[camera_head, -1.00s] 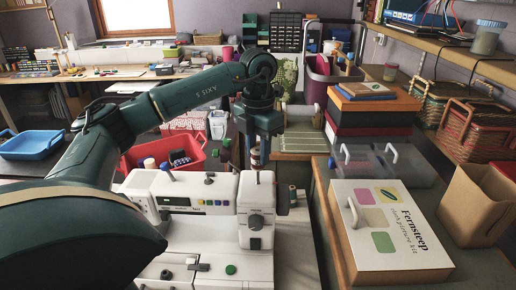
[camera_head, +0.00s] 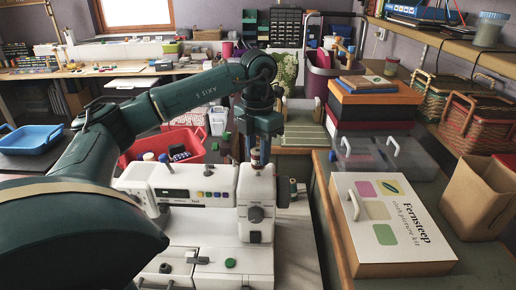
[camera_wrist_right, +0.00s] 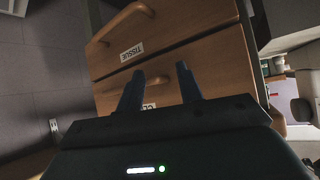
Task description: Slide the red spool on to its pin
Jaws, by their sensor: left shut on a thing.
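The white sewing machine (camera_head: 205,221) stands on the table in front of me. My left gripper (camera_head: 258,152) points down over the right end of its top. It is shut on a small spool (camera_head: 256,158), mostly hidden between the fingers; its red colour is hard to make out. The spool appears upright, just above or at the machine's top. The pin there is hidden by the spool and fingers, so I cannot tell if they touch. My right gripper (camera_wrist_right: 160,88) is open and empty in the right wrist view, in front of wooden drawers (camera_wrist_right: 175,45).
A red basket (camera_head: 190,143) with bottles and small items stands behind the machine. A cloth picture kit box (camera_head: 390,225), a clear plastic case (camera_head: 375,153) and stacked boxes (camera_head: 375,103) are at the right. A brown paper bag (camera_head: 475,205) stands further right.

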